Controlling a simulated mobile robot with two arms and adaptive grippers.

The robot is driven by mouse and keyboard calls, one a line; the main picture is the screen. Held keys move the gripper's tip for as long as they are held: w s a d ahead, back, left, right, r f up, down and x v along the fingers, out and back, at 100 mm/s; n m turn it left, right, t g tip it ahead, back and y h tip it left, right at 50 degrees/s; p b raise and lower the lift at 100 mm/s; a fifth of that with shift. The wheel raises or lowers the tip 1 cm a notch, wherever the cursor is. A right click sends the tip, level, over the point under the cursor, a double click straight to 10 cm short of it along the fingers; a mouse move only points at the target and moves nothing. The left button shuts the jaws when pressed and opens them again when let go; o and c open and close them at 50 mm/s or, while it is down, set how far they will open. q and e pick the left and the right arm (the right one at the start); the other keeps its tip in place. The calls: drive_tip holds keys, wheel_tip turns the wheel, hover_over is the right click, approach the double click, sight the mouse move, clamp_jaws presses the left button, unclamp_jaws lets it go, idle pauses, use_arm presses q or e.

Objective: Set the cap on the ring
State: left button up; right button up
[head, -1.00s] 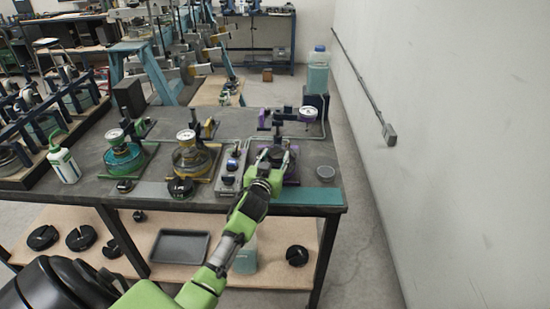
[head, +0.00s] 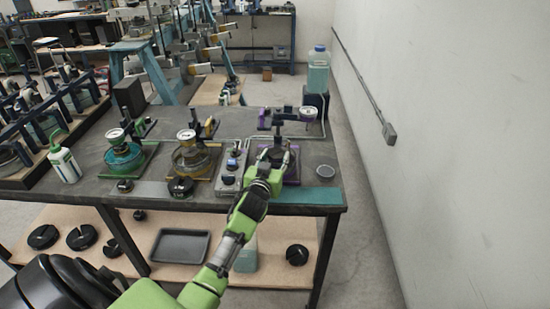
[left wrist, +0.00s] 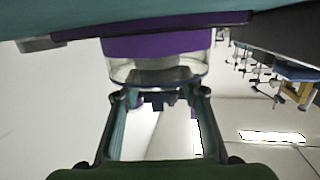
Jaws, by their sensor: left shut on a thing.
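The purple pressure-cell station stands at the right of the bench, with a purple base (head: 292,178) and a purple arm carrying a white gauge (head: 306,113). My left gripper (head: 275,168) is over this base, its fingers shut on a dark round cap (head: 277,153). In the left wrist view, which looks upside down, my left gripper (left wrist: 158,98) has a finger on each side of the dark cap (left wrist: 156,98). A clear cylinder (left wrist: 118,70) and a purple ring (left wrist: 155,43) show close beyond it. I cannot tell whether cap and ring touch. My right gripper is not in view.
A green station (head: 122,158) and a yellow station (head: 193,160) stand to the left, a grey control box (head: 228,180) just left of my gripper. A wall (head: 450,150) closes the right side.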

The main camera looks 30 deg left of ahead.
use_arm(q)
drive_tip(key=shift+s+f, duration=0.1)
drive_tip(key=shift+f, duration=0.1)
idle(0.6)
drive_tip(key=o, duration=1.4)
drive_tip(key=shift+s+d+f, duration=0.1)
drive_tip(key=shift+s+f, duration=0.05)
drive_tip(key=shift+f, duration=0.1)
drive_tip(key=shift+s+d, duration=0.1)
drive_tip(key=shift+s, duration=0.15)
drive_tip(key=v, duration=1.1)
drive_tip(key=shift+r, duration=0.4)
